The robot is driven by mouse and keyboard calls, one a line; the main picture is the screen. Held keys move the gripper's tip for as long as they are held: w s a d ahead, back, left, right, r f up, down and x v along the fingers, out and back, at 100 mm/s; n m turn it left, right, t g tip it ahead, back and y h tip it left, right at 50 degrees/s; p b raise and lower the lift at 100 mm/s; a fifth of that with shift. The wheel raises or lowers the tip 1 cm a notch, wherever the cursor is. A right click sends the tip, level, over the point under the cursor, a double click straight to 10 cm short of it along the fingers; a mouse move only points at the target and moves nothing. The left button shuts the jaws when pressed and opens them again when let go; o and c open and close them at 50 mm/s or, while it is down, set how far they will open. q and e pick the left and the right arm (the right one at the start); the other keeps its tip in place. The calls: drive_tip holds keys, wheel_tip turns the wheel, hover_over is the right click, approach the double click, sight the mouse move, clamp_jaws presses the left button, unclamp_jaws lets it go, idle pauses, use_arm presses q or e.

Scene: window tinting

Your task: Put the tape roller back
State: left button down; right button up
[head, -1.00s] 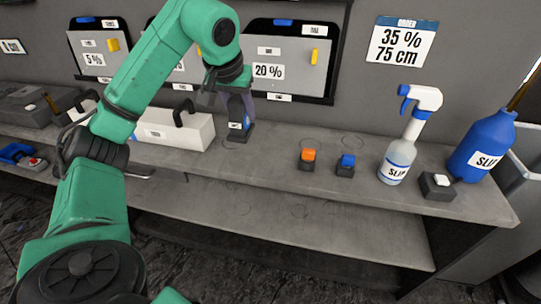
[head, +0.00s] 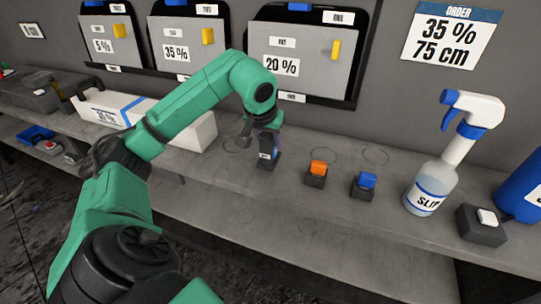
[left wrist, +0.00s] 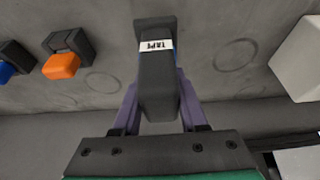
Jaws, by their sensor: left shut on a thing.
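The tape roller is a dark block with a white "TAPE" label (left wrist: 157,46) and a little blue at its side. My left gripper (left wrist: 155,98) is shut on it, with a purple finger on each side. In the head view my left gripper (head: 264,133) points down over the shelf (head: 225,168), and the roller (head: 268,158) is below its fingers, upright or nearly so. The roller's lower end is at or very near the shelf top; I cannot tell whether it touches. My right gripper is not in view.
Right of the roller stand an orange-topped block (head: 317,172), a blue-topped block (head: 364,184), a spray bottle (head: 432,190) and a dark block with a white top (head: 482,223). A long white box (head: 195,130) lies behind my left arm. Film panels (head: 300,65) hang on the wall.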

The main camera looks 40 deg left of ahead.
sight(265, 137)
use_arm(q)
drive_tip(key=f, duration=0.3)
drive_tip(key=shift+s, duration=0.2)
drive_tip(key=shift+w, duration=0.1)
drive_tip(key=shift+c, duration=2.2)
unclamp_jaws()
drive_tip(key=shift+f, duration=0.1)
drive_tip(key=shift+r, duration=0.2)
drive_tip(key=p+v, duration=0.1)
drive_tip(key=v, duration=1.1)
drive_tip(key=shift+d, duration=0.1)
drive_tip(key=shift+f, duration=0.1)
